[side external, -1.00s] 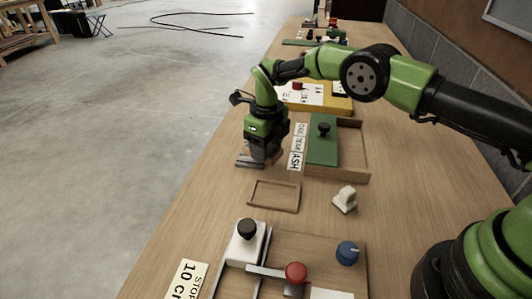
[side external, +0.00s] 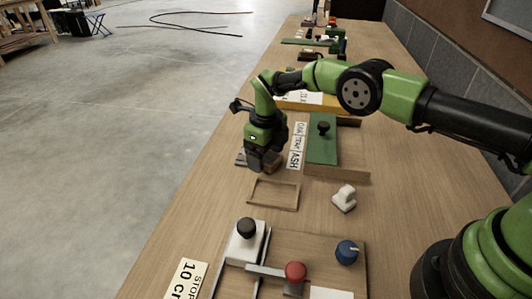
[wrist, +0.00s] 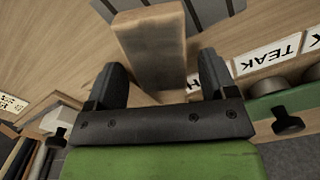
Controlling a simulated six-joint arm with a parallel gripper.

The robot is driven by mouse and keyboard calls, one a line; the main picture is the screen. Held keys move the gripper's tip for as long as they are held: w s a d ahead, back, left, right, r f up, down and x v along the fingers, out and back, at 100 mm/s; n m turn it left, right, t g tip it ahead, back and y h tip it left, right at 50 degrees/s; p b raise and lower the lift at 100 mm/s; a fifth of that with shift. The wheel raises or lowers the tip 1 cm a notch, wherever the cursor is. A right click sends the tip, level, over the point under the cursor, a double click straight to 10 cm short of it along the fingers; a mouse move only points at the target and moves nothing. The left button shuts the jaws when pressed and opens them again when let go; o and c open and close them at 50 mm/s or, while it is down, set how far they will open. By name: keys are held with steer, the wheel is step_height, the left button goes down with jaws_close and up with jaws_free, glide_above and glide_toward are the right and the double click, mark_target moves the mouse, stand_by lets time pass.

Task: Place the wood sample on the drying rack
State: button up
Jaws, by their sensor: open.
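The wood sample (wrist: 155,50) is a brown block with a paler end face, between my gripper's fingers in the wrist view. My gripper (wrist: 163,75) is open around it, with a narrow gap visible beside the right finger. The grey slatted drying rack (wrist: 205,10) shows just beyond the block, partly covered by it. I cannot tell whether the block touches the rack. In the side view my gripper (side external: 262,163) is low over the bench, and a bit of the rack (side external: 241,159) shows at its left. The sample is mostly hidden there.
An empty shallow wooden tray (side external: 273,207) lies in front of my gripper. Name labels (side external: 296,147) and a green board with a black knob (side external: 322,150) are to the right. A white piece (side external: 344,199) and a stop fixture with a red knob (side external: 296,272) are nearer the camera.

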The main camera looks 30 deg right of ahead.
step_height(320, 180, up, 12)
step_height(320, 180, up, 12)
steer(key=r+n+t, duration=0.1)
steer(key=n+t, duration=0.1)
steer(key=n, duration=0.5)
glide_above(266, 156)
steer(key=s+d, duration=0.2)
steer(key=s, duration=0.2)
steer(key=s+d+r+n+t+y, duration=0.1)
steer(key=s+d+r+n+t, duration=0.1)
steer(key=s+r+n, duration=0.55)
steer(key=s+d+f+n+t, duration=0.1)
steer(key=s+n, duration=0.5)
steer(key=s, duration=0.3)
steer(key=s+d+f+n+t+y, duration=0.1)
steer(key=s+n+t, duration=0.1)
steer(key=s+n, duration=0.5)
steer(key=shift+s+f, duration=0.3)
steer(key=shift+s, duration=0.95)
